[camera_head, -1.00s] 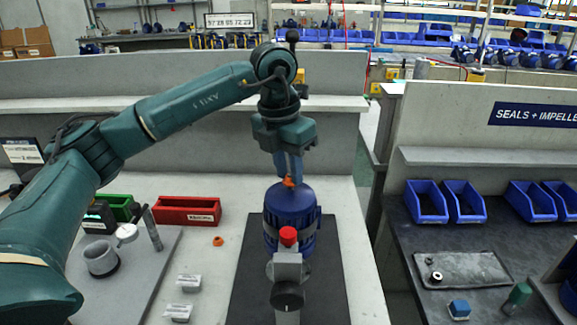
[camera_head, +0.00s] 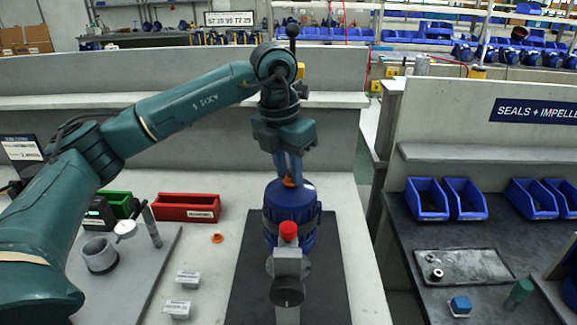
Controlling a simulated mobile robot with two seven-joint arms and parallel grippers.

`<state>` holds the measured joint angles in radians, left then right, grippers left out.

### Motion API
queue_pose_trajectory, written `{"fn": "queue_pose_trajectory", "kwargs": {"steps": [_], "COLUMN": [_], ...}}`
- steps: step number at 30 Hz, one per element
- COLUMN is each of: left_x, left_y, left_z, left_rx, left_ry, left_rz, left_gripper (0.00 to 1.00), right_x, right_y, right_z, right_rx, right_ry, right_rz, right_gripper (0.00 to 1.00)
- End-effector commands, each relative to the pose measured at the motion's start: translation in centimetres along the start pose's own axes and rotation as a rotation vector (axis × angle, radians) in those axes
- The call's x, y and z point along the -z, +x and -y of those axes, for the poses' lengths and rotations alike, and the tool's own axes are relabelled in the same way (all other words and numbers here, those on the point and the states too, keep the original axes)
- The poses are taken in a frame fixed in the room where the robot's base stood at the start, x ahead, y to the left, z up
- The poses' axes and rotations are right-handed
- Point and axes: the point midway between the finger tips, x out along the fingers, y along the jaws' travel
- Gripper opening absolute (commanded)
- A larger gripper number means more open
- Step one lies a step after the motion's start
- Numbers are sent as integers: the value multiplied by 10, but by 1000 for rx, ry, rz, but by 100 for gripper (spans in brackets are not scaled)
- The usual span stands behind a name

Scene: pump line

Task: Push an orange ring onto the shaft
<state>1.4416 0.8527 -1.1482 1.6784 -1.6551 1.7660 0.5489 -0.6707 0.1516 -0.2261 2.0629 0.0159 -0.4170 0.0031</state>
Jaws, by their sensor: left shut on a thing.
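My left gripper (camera_head: 288,170) points down over the top of the blue pump body (camera_head: 291,203) and is shut on an orange ring (camera_head: 289,182). The ring is at the pump's top, between the fingertips; the shaft is hidden by the fingers and the pump, so I cannot tell whether the ring is around it. A second orange ring (camera_head: 217,238) lies on the white bench, left of the pump. My right gripper is not in view.
The pump stands on a black mat (camera_head: 246,265) with a red knob (camera_head: 288,231) in front. Left are a red bin (camera_head: 186,207), a green bin (camera_head: 118,203), a grey board (camera_head: 130,275) with a cup (camera_head: 99,255), and small white labelled blocks (camera_head: 187,279).

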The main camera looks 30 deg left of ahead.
Motion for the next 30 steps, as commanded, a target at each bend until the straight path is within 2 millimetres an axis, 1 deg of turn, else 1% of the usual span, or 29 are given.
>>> {"fn": "queue_pose_trajectory", "kwargs": {"steps": [1,12,13,21,22,27,30], "left_x": [1,2,2,1,1,1,1], "left_y": [6,9,9,9,9,8,8], "left_z": [0,0,0,0,0,0,0], "left_rx": [0,0,0,0,0,0,0], "left_ry": [0,1,1,1,1,0,0], "left_rz": [-2,-3,-3,-2,-2,-1,-1], "left_gripper": [12,12,26,48,50,51,59], "right_x": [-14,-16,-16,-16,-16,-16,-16], "right_y": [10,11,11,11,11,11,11], "right_z": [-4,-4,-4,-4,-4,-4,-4], "right_rx": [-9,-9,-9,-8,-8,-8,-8], "right_ry": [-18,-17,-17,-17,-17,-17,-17], "right_rz": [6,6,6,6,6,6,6], "right_gripper": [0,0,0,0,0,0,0]}}
